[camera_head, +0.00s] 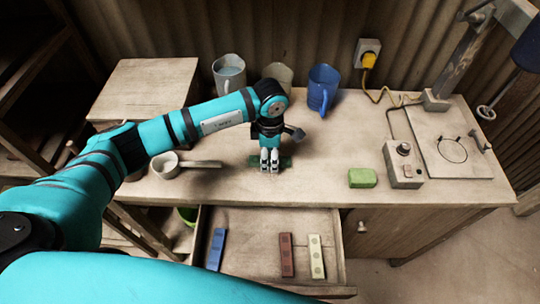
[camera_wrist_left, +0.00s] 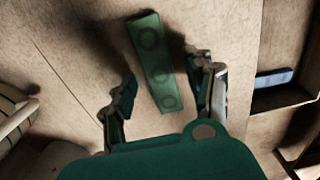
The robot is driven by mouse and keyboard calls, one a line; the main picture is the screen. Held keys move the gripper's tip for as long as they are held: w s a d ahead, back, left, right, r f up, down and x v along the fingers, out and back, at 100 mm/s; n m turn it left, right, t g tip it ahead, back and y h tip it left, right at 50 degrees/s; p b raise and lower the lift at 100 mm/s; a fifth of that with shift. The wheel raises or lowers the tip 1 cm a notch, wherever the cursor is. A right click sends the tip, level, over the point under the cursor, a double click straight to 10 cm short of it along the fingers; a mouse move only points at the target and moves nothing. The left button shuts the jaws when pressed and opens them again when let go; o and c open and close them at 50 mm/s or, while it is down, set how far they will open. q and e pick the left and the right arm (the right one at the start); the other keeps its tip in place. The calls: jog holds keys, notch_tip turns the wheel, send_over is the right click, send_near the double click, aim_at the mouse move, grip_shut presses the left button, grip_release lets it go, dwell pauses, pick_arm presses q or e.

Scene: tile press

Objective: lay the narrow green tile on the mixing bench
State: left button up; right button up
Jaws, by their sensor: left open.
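The narrow green tile (camera_head: 286,162) lies flat on the mixing bench (camera_head: 320,185), near the front edge and partly hidden behind my left gripper (camera_head: 269,165). In the left wrist view, the narrow green tile (camera_wrist_left: 150,60) shows ring marks and lies on the bench top. There my left gripper (camera_wrist_left: 163,92) is open, with one finger on each side of the tile's near part and a visible gap to both. I cannot tell the exact height of the fingertips above the bench. My right gripper is not in view.
The open drawer (camera_head: 340,250) below holds a blue tile (camera_head: 216,249), a red tile (camera_head: 287,254) and a cream tile (camera_head: 316,256). A scoop (camera_head: 166,165) lies left of the gripper. A blue mug (camera_head: 321,90) stands behind, a green block (camera_head: 362,178) and control box (camera_head: 403,165) to the right.

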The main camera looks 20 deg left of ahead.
aim_at(270, 159)
pick_arm(q)
notch_tip(270, 159, up, 12)
jog(key=b, duration=0.2)
jog(key=shift+f, duration=0.25)
